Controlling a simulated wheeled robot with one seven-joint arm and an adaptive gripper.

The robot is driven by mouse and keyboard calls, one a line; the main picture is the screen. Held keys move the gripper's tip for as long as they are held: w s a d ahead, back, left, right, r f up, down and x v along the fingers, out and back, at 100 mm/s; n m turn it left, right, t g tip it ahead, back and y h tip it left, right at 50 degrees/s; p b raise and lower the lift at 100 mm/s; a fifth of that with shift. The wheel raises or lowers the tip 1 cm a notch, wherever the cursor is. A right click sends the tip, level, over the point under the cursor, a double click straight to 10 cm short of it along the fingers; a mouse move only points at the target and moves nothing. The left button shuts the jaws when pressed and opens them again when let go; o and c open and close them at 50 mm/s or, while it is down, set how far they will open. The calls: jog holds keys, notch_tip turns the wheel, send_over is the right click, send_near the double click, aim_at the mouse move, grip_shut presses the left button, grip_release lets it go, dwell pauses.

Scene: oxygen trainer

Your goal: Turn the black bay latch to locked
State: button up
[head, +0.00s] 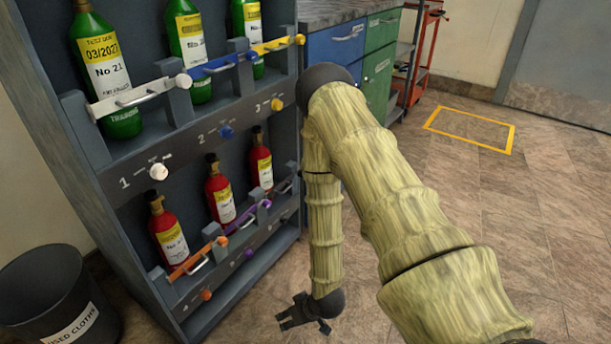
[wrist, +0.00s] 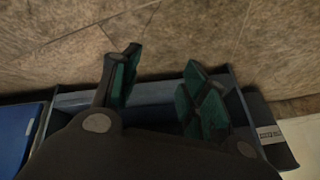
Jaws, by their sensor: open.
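The grey rack (head: 120,152) stands at the left in the head view, with green bottles above and red bottles below, held behind coloured bars. A dark bar (head: 284,186) crosses the lower right bay, beside the purple one. It looks like the black bay latch, but it is small and partly behind my arm, so its position cannot be told. My gripper (head: 305,315) hangs low, in front of and apart from the rack's lower right end. In the wrist view my gripper (wrist: 163,85) is open, with green pads apart and nothing between them.
A black bin (head: 45,292) stands left of the rack. A blue and green drawer cabinet (head: 345,42) adjoins its right side, with a red trolley (head: 420,60) beyond. The tiled floor (head: 520,220) at the right is clear, with a yellow outlined rectangle (head: 470,129).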

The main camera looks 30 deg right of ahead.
jog(key=w+d+r+t+y, duration=0.1)
jog(key=w+d+r+t, duration=0.1)
jog(key=w+d+r, duration=0.4)
jog(key=w+d+r+n+t, duration=0.1)
jog(key=w+d+t, duration=0.2)
jog(key=w, duration=0.4)
jog(key=w+d+r+t+y, duration=0.1)
jog(key=w+d+r+t, duration=0.1)
jog(key=w+d+r, duration=0.4)
jog(key=w+d+r+n+t+y, duration=0.15)
jog(key=d+r, duration=0.25)
jog(key=d, duration=0.4)
jog(key=w+d+r+n+t+y, duration=0.1)
jog(key=w+d+r+n+t, duration=0.2)
jog(key=d, duration=0.4)
jog(key=b+x, duration=0.4)
jog(key=x, duration=0.6)
jog(key=shift+r+b, duration=0.3)
jog(key=shift+r, duration=0.05)
jog(key=shift+a+m+g, duration=0.1)
jog(key=shift+m+g, duration=0.15)
grip_shut()
